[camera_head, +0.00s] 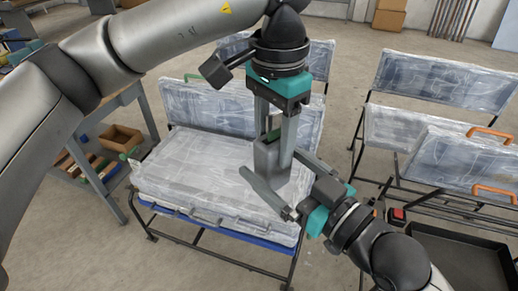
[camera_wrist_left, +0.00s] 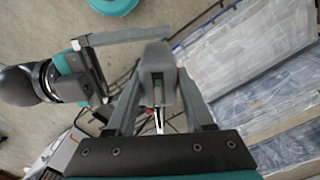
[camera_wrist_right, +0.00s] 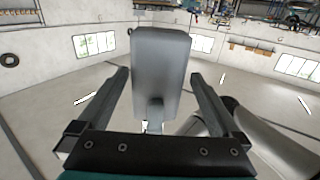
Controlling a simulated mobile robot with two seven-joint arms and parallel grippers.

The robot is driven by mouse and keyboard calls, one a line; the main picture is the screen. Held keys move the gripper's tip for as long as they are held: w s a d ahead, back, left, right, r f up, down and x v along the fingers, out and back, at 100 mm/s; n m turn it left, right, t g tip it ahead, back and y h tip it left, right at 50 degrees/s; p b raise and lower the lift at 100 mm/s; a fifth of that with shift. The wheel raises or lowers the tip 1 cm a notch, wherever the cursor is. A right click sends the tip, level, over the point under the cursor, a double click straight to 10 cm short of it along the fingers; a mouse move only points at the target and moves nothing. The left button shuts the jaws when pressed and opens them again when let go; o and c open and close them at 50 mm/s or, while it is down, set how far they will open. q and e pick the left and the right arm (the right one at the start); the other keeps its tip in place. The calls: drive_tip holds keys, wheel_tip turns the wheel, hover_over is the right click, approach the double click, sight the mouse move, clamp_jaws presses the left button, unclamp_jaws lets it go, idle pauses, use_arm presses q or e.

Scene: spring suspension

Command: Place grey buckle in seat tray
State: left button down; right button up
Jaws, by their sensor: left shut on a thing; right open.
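The grey buckle (camera_head: 265,157) is a blocky grey piece, held in the air in front of the plastic-wrapped seats. My left gripper (camera_head: 276,143) points down and is shut on it. The buckle also shows between the left fingers in the left wrist view (camera_wrist_left: 157,62). My right gripper (camera_head: 270,163) is open, with its fingers on either side of the buckle. In the right wrist view the buckle (camera_wrist_right: 160,72) stands between the open fingers, with gaps visible on both sides. A black tray (camera_head: 455,238) lies at lower right; I cannot tell whether it is the seat tray.
A wrapped seat (camera_head: 195,175) stands behind the grippers on a dark frame with a blue edge. More wrapped seats (camera_head: 440,85) with orange armrests stand at right. A workbench with a cardboard bin (camera_head: 121,138) is at left. A red piece (camera_head: 397,214) shows near my right wrist.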

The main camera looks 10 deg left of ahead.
drive_tip(key=shift+x, duration=2.15)
drive_tip(key=shift+c, duration=0.2)
use_arm(q)
drive_tip(key=shift+w, duration=0.1)
use_arm(e)
drive_tip(key=shift+s, duration=0.15)
drive_tip(key=c, duration=1.5)
use_arm(q)
drive_tip(key=c, duration=0.6)
unclamp_jaws()
use_arm(e)
drive_tip(key=shift+r, duration=0.1)
use_arm(q)
drive_tip(key=o, duration=0.4)
